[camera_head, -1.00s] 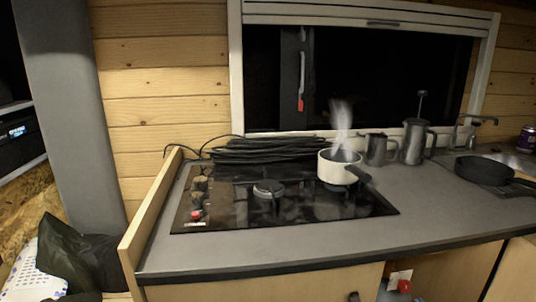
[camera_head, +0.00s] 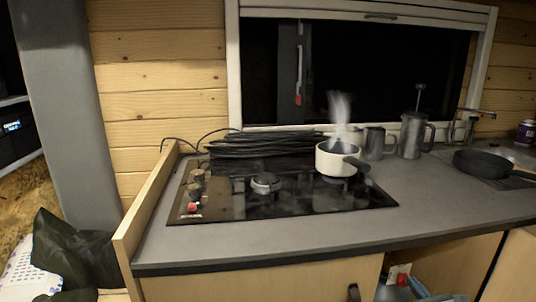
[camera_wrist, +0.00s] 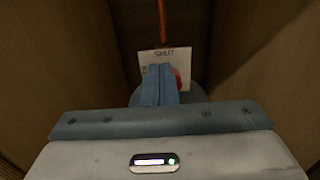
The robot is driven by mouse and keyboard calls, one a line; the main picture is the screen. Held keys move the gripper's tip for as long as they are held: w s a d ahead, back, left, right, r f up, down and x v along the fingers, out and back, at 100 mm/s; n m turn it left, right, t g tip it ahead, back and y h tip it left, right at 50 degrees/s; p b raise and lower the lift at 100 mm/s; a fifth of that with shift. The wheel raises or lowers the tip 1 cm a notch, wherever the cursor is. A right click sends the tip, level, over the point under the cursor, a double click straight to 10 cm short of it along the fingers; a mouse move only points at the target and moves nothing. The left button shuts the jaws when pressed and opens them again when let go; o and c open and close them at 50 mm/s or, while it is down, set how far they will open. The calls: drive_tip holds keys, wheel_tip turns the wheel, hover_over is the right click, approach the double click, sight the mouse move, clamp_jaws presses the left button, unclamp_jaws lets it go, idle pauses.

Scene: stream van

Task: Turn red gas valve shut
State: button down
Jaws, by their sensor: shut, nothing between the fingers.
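The red valve (camera_wrist: 177,78) shows in the wrist view as a red edge at the right of my fingertips, mostly hidden behind them. A white card (camera_wrist: 167,54) with black lettering, apparently "SHUT", stands just behind it. My gripper (camera_wrist: 162,68) is shut and empty, its two blue fingers together in front of the card and beside the red part. Whether they touch the valve I cannot tell. In the head view, the card (camera_head: 399,269) and a bit of red show in the open cupboard, and my gripper (camera_head: 415,283) is at the bottom edge.
A red hose (camera_wrist: 162,20) runs up behind the card. Wooden walls stand close on both sides of my gripper. Above, the worktop (camera_head: 250,248) carries the black hob (camera_head: 290,205) with a steaming white pot (camera_head: 334,162). A cupboard door (camera_head: 260,284) is left of the opening.

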drive_tip(key=shift+w+a, duration=0.1)
drive_tip(key=shift+w, duration=1.1)
drive_tip(key=shift+f, duration=0.2)
drive_tip(key=shift+d+p, duration=0.35)
drive_tip(key=shift+p, duration=1)
drive_tip(key=shift+r, duration=0.1)
drive_tip(key=s+p, duration=0.2)
drive_tip(key=s, duration=0.4)
drive_tip(key=shift+d+r+p, duration=0.2)
drive_tip(key=shift+r+p, duration=0.15)
